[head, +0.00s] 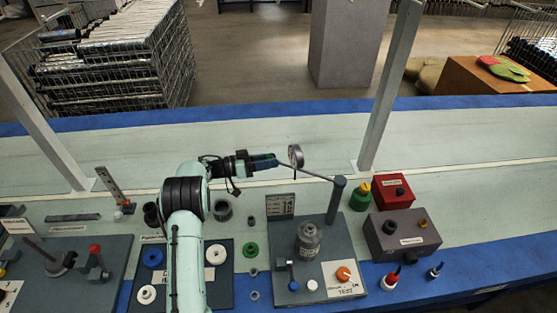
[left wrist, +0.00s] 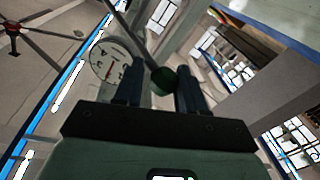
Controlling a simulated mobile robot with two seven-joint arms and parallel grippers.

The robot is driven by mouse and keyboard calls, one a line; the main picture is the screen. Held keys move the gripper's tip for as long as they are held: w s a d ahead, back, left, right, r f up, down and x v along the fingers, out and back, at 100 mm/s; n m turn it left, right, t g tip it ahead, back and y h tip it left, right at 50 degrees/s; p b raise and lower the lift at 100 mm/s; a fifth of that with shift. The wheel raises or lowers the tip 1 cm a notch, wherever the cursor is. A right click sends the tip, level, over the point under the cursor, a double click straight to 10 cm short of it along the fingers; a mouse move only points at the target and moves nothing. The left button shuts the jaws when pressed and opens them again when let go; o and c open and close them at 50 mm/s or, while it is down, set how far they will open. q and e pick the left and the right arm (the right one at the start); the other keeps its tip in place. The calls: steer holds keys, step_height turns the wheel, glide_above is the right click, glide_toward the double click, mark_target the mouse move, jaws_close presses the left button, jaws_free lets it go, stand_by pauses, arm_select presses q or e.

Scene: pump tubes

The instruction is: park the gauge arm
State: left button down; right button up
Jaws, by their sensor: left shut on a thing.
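The gauge arm (head: 316,174) is a thin rod that runs left from the top of a dark grey post (head: 335,202). A round dial gauge (head: 296,156) sits on the rod near its free end. It also shows in the left wrist view (left wrist: 112,62), with a pale face and red needle. My left gripper (head: 274,161) is shut at the rod's free end, just left of the dial. In the left wrist view a dark green knob (left wrist: 163,80) sits between the fingers (left wrist: 160,72). My right gripper is not in view.
Red (head: 393,191) and grey boxes (head: 402,234) stand right. The pale bench behind is clear up to an upright pillar (head: 388,90).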

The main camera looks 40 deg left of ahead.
arm_select(q)
steer(key=shift+w+r, duration=0.4)
steer(key=shift+w, duration=0.1)
steer(key=c, duration=0.8)
jaws_free()
steer(key=shift+w, duration=0.1)
steer(key=shift+c, duration=0.2)
steer(key=shift+w+d+f, duration=0.15)
steer(key=shift+w+f, duration=0.05)
steer(key=shift+s+f, duration=0.1)
steer(key=shift+f, duration=0.2)
steer(key=shift+s+a+f, duration=0.1)
steer(key=shift+s+a, duration=0.2)
steer(key=shift+s, duration=0.15)
steer(key=v, duration=1.2)
steer(key=shift+a+r, duration=0.15)
steer(key=shift+r, duration=0.25)
